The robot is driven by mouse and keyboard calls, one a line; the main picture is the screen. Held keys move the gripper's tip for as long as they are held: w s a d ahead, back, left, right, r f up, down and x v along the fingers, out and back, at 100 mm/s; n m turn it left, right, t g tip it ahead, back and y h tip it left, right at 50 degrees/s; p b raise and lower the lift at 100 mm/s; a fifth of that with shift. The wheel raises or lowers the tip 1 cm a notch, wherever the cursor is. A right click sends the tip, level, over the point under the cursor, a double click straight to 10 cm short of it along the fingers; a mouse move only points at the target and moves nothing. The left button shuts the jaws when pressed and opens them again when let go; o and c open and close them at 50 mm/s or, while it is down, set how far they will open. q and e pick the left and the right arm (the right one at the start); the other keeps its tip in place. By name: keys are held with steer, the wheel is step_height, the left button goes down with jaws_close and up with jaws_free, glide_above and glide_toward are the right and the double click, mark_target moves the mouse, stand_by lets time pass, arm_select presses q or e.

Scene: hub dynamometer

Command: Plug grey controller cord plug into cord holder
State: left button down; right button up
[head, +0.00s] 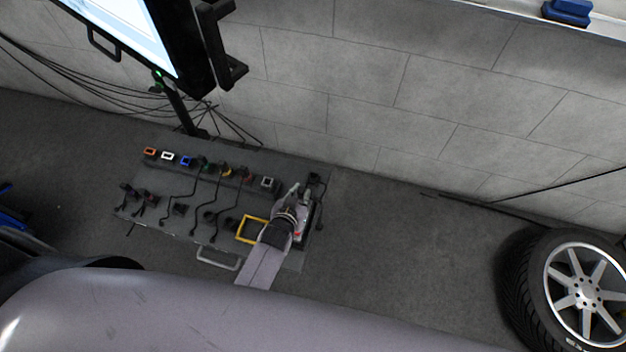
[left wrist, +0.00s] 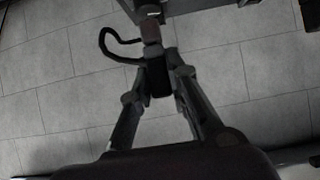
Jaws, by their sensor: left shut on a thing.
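My left gripper (head: 298,188) is over the right end of the dark board, beside the grey-framed socket (head: 268,182). In the left wrist view its fingers (left wrist: 158,78) are shut on a dark plug body (left wrist: 157,74). A greyish part (left wrist: 150,31) lies just beyond the plug, and a black cord (left wrist: 108,42) loops to its left. The plug's colour mark is too dark to tell. The cord holder appears as a row of coloured sockets (head: 186,160) along the board's back. Whether the held plug touches a socket cannot be told. My right gripper is not in view.
The board (head: 130,212) carries several black cords and plugs, a yellow frame (head: 250,229) and a front handle (head: 218,262). A screen (head: 130,30) stands behind at left. A wheel (head: 580,290) is at far right. Floor between board and wheel is clear.

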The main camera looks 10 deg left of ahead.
arm_select(q)
steer(key=shift+w+b, duration=0.3)
steer(key=shift+w, duration=1.55)
steer(key=w+b, duration=0.4)
steer(key=w, duration=0.4)
steer(key=shift+w+d, duration=0.15)
steer(key=shift+d, duration=0.05)
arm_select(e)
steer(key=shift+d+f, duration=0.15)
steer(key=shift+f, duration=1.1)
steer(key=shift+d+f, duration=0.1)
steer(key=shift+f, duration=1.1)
arm_select(q)
steer(key=shift+f+b, duration=1.7)
steer(key=shift+f, duration=0.2)
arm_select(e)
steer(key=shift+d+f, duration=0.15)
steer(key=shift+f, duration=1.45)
arm_select(q)
steer(key=shift+f, duration=0.2)
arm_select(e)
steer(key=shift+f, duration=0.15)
